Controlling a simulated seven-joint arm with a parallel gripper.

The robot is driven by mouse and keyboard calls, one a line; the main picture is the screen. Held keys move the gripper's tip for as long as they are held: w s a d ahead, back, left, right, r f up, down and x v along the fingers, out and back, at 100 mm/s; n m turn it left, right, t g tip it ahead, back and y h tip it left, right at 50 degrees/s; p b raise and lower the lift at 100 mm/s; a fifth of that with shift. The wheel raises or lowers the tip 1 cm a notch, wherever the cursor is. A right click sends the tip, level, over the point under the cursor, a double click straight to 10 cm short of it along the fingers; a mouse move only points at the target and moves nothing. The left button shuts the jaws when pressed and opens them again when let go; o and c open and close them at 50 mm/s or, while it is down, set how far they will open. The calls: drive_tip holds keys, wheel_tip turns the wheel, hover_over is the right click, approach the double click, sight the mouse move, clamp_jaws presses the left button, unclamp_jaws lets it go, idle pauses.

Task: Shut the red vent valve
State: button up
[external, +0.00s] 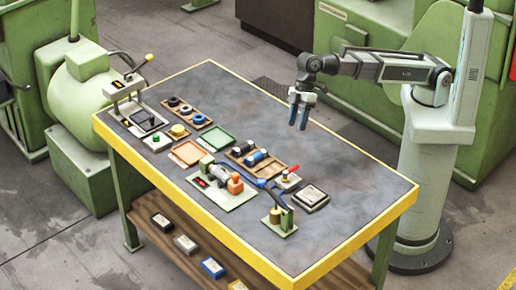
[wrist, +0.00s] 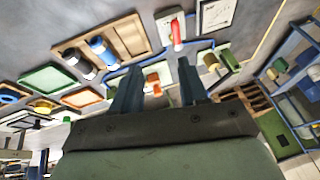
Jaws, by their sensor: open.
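The red vent valve (external: 291,170) has a red lever on a small pale base plate on the table. Its lever is tilted up to the right in the external view. In the wrist view the red lever (wrist: 177,33) stands near the top, beyond my fingers. My gripper (external: 298,126) hangs above the table's far side, fingers pointing down, apart from the valve and empty. Its two blue-grey fingers are spread in the wrist view (wrist: 158,66). Whether the valve is open or closed I cannot tell.
A blue hose (external: 264,182) runs beside the valve. A pump with an orange part (external: 235,184) stands nearer. The table's right end is clear.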

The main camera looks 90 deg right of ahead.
drive_tip(key=s+a, duration=0.2)
approach(292, 170)
drive_tip(key=shift+n, duration=0.3)
drive_tip(key=x, duration=0.2)
drive_tip(key=d+x, duration=0.1)
drive_tip(key=x, duration=0.4)
drive_tip(key=shift+s+d+f, duration=0.2)
drive_tip(key=shift+d+f, duration=0.05)
drive_tip(key=shift+f, duration=0.1)
drive_tip(key=shift+c, duration=0.2)
clamp_jaws()
